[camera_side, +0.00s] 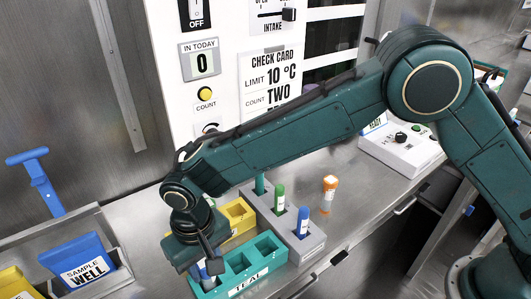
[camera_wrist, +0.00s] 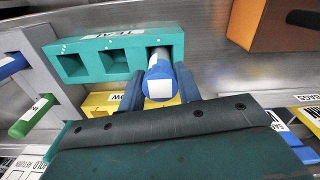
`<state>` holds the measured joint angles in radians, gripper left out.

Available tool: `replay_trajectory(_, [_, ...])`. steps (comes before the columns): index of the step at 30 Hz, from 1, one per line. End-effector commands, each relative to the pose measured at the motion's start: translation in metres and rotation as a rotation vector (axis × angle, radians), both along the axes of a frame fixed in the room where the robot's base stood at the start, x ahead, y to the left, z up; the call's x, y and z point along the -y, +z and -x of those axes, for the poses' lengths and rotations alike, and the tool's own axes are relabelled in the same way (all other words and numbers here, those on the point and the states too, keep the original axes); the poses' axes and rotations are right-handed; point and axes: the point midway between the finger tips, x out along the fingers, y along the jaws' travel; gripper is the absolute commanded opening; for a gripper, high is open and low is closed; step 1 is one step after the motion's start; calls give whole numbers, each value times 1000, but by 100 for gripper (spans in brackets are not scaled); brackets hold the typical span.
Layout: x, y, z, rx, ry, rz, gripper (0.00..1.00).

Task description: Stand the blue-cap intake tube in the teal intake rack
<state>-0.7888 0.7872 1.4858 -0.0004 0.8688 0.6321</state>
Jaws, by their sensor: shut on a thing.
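My gripper (camera_wrist: 157,88) is shut on the blue-cap intake tube (camera_wrist: 160,76), which has a white label. The teal intake rack (camera_wrist: 118,45) has a row of square compartments. The tube's far end lies at the compartment at the rack's right end in the wrist view. In the side view the tube (camera_side: 207,279) shows below my gripper, at the left end of the teal rack (camera_side: 238,284). It looks about upright there. How deep its lower end sits is hidden. The rack's other two compartments look empty.
A yellow rack (camera_side: 239,211) stands close behind the teal one. A grey rack (camera_side: 305,245) to the right holds a blue-cap tube (camera_side: 302,221) and a green-cap tube (camera_side: 279,197). An orange-cap tube (camera_side: 328,194) stands behind it. A blue sample well (camera_side: 78,262) is at left.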

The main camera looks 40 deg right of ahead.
Motion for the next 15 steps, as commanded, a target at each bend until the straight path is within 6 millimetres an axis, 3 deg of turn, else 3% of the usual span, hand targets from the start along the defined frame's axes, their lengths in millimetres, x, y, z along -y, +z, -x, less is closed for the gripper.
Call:
replay_trajectory(8, [0,-3,0,0,0,0,11])
replay_trajectory(9, [0,-3,0,0,0,0,41])
replay_trajectory(11, [0,-3,0,0,0,0,53])
replay_trajectory(15, [0,-3,0,0,0,0,55])
